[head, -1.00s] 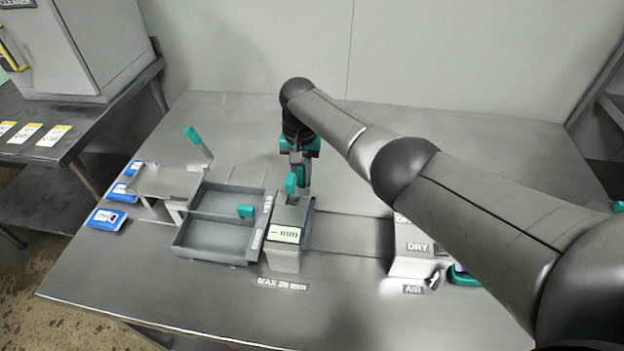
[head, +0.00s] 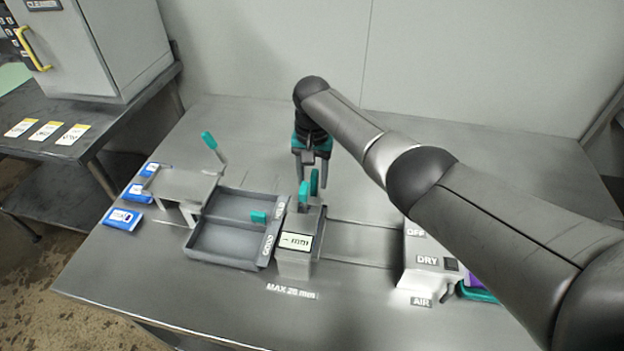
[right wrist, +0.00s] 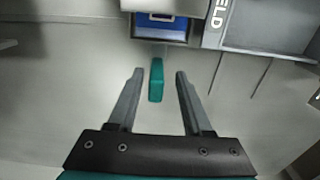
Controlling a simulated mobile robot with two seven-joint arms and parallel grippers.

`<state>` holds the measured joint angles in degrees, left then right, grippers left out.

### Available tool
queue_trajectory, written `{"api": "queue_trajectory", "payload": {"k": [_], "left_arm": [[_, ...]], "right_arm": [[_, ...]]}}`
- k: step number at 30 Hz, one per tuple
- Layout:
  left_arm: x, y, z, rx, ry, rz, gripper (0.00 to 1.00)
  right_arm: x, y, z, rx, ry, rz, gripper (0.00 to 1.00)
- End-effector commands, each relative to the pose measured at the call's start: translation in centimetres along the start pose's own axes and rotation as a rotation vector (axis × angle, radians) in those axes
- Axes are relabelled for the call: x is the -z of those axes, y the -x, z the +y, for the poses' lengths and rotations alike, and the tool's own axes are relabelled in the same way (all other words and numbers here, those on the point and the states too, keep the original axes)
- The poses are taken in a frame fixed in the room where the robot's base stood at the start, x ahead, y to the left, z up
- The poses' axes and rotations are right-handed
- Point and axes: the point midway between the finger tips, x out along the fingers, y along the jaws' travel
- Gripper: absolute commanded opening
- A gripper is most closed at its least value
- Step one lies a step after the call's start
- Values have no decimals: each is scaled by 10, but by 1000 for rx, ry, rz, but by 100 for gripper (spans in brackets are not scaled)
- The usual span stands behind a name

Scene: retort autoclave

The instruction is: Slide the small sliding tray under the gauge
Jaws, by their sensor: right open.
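The gauge (head: 298,262) is a grey block with a lit display and a teal lever (head: 304,195) on top. The small sliding tray (right wrist: 165,38) shows in the right wrist view as a dark rim at the gauge's back side, with a blue packet (right wrist: 160,22) in it. The gauge hides the rest of it. A teal handle (right wrist: 156,80) stands out from the tray, and it also shows in the head view (head: 314,182). My right gripper (right wrist: 154,75) is open, one finger on each side of this handle, with gaps on both sides. My left gripper is out of view.
The divided tray (head: 232,262), marked GOOD and HELD, is left of the gauge. Blue packets (head: 123,219) lie near a grey stand (head: 180,184) further left. A switch box (head: 428,264) marked DRY and AIR stands at right. The table behind the gauge is mostly clear.

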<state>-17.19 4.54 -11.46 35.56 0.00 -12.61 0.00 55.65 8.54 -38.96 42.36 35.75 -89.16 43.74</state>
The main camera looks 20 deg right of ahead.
Motion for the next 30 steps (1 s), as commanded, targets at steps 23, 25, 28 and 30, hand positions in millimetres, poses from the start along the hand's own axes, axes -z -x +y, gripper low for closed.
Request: {"api": "queue_trajectory", "payload": {"k": [23, 25, 28, 30], "left_arm": [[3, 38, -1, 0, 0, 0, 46], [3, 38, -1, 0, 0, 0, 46], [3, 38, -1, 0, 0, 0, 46], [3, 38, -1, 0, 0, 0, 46]], "right_arm": [[0, 130, -1, 3, 1, 2, 50], [0, 130, -1, 3, 1, 2, 50], [0, 130, -1, 3, 1, 2, 50], [0, 130, -1, 3, 1, 2, 50]]}}
